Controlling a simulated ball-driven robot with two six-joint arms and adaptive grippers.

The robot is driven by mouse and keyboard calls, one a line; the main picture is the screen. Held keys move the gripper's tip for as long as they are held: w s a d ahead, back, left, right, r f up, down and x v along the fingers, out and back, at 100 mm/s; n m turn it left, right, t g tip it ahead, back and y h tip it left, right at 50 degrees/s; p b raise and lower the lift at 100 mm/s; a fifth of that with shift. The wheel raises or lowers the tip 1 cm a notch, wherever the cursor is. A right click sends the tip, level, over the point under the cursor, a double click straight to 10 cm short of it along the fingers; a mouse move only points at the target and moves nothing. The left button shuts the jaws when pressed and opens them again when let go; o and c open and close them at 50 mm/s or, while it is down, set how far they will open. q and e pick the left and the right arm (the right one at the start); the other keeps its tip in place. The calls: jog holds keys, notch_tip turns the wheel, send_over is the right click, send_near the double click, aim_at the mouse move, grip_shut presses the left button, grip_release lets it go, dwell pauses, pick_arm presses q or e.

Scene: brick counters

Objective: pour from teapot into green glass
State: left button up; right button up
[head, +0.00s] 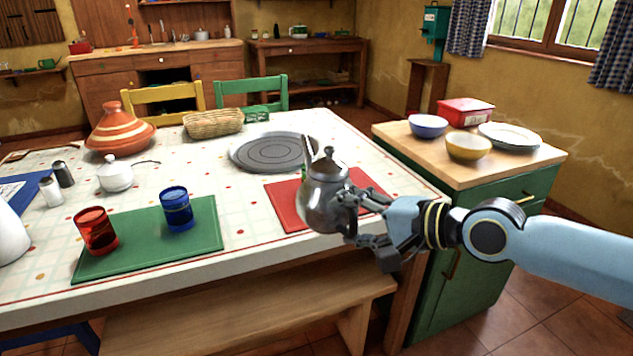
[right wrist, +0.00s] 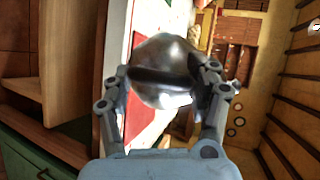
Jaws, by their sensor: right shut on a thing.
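My right gripper (head: 350,212) is shut on the silver teapot (head: 322,200), holding it at its right side. The teapot is near upright, in front of the red mat (head: 282,205); whether it clears the table is hard to tell. Its spout points up and away. In the right wrist view, the shiny teapot body (right wrist: 163,70) sits between both fingers (right wrist: 163,95). A small green sliver (head: 304,172) shows at the teapot's left edge; it may be the green glass, mostly hidden behind the teapot. My left gripper is not in view.
A red glass (head: 96,231) and a blue glass (head: 176,209) stand on a green mat (head: 150,252) at left. A round grey plate (head: 245,163), a basket (head: 213,123) and a tagine (head: 120,135) lie farther back. A green cabinet (head: 470,262) with bowls stands at right.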

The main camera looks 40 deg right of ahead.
jog(key=shift+s+d+f, duration=0.15)
jog(key=shift+d+f, duration=0.3)
jog(key=shift+d, duration=0.1)
jog(key=shift+s+d+f, duration=0.15)
jog(key=shift+d, duration=0.15)
jog(key=shift+r+h+p, duration=0.3)
jog(key=shift+r+p, duration=0.05)
jog(key=shift+p, duration=0.4)
jog(key=shift+r+m+g+p, duration=0.2)
jog(key=shift+m+g+p, duration=0.1)
jog(key=shift+p, duration=0.1)
jog(key=p, duration=0.1)
jog(key=r+g+p, duration=0.1)
jog(key=p, duration=0.1)
jog(key=shift+s+r, duration=0.3)
jog(key=shift+f, duration=0.2)
pick_arm(q)
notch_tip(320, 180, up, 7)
jog(key=p, duration=0.1)
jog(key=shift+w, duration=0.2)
pick_arm(e)
jog(key=shift+r+m+g, duration=0.3)
jog(key=shift+r, duration=0.05)
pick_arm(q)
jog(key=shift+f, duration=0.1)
